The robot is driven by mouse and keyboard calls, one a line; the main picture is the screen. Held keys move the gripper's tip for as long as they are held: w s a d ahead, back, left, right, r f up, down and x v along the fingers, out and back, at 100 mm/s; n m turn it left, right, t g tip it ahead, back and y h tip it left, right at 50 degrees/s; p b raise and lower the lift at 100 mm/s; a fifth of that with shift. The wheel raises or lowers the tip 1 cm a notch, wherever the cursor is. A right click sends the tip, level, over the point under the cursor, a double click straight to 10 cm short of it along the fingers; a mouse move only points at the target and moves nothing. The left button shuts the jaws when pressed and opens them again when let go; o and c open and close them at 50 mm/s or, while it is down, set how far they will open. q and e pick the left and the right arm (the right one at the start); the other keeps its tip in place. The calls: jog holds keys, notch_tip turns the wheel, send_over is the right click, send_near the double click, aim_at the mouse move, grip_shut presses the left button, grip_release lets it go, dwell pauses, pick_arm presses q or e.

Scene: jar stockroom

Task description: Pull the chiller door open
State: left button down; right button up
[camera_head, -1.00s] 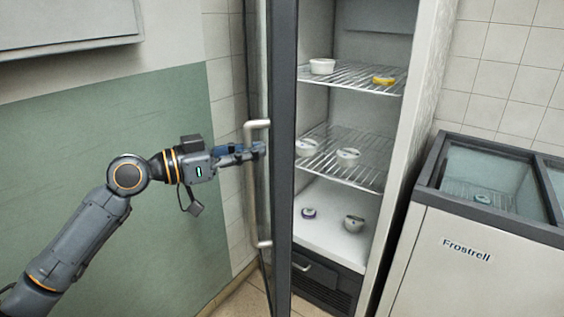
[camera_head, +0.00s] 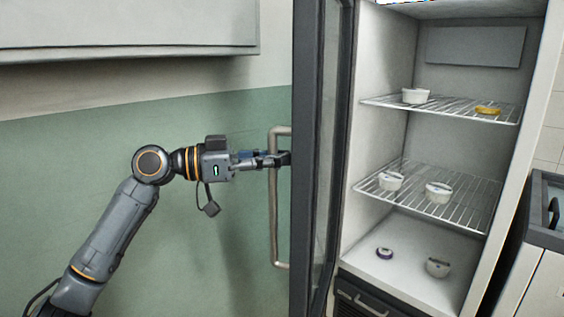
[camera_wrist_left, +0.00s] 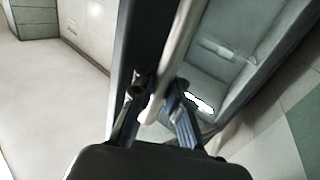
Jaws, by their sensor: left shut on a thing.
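The chiller door (camera_head: 303,215), with a dark frame and glass pane, stands swung open, seen nearly edge-on in the head view. Its pale metal bar handle (camera_head: 274,225) is upright on the door's outer face, left of the frame. My left gripper (camera_head: 277,160) is shut on the upper part of this handle. In the left wrist view the handle (camera_wrist_left: 176,45) runs between the two fingers (camera_wrist_left: 158,92). The chiller (camera_head: 385,115) is open to view on the right. My right gripper is not in view.
Inside the chiller, wire shelves (camera_head: 455,211) hold white tubs (camera_head: 416,96) and a yellow item (camera_head: 487,110); more small containers sit on its floor. A grey-rimmed chest freezer (camera_head: 547,225) stands at right. A pale cabinet (camera_head: 120,25) overhangs upper left.

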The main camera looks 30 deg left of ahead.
pick_arm(q)
jog(key=a+b, duration=0.1)
jog(key=a, duration=0.6)
jog(key=shift+f, duration=0.15)
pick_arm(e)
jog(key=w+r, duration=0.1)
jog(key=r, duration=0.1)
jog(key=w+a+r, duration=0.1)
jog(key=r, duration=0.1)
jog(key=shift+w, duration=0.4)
pick_arm(q)
jog(key=shift+a, duration=0.1)
jog(key=c, duration=1.4)
grip_release()
jog(key=shift+s, duration=0.1)
jog(key=shift+c, duration=0.2)
jog(key=shift+o, duration=0.7)
jog(key=shift+s+a, duration=0.15)
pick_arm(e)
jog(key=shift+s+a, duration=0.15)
